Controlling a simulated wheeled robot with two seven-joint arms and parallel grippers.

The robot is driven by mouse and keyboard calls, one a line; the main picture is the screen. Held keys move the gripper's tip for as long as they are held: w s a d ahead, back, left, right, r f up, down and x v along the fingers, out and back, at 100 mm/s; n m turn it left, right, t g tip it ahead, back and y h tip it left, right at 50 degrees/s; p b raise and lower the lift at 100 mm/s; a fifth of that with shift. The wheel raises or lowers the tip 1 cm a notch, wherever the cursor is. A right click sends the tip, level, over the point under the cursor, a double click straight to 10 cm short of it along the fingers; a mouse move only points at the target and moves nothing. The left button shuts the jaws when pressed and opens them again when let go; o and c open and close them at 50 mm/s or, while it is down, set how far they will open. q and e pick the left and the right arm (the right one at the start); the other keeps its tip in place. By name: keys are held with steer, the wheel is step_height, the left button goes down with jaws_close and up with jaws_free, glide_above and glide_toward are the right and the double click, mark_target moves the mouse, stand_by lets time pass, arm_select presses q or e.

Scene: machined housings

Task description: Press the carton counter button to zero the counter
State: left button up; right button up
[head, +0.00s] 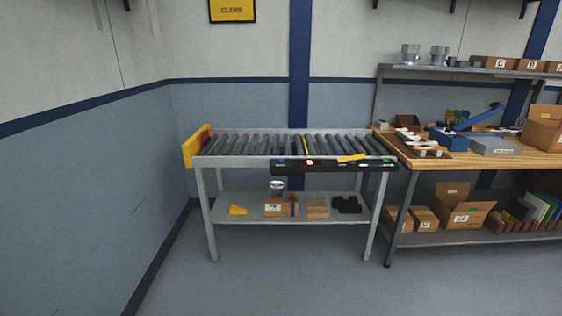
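A black control strip (333,167) runs along the front edge of the roller conveyor (296,145). On it I see a small blue button (281,161) at the left, a small red-and-white lit spot (310,162) near it, and a light greenish spot (387,161) at the right end. A yellow piece (352,158) lies at the strip's top edge. The labels are too small to read, so I cannot tell which one is the carton counter button. Neither of my grippers shows in the head view.
A yellow end stop (197,146) stands at the conveyor's left end. The lower shelf (240,203) holds boxes, a can and small parts. A wooden workbench (470,158) crowded with cartons and tools adjoins on the right. The grey floor (290,280) in front is clear.

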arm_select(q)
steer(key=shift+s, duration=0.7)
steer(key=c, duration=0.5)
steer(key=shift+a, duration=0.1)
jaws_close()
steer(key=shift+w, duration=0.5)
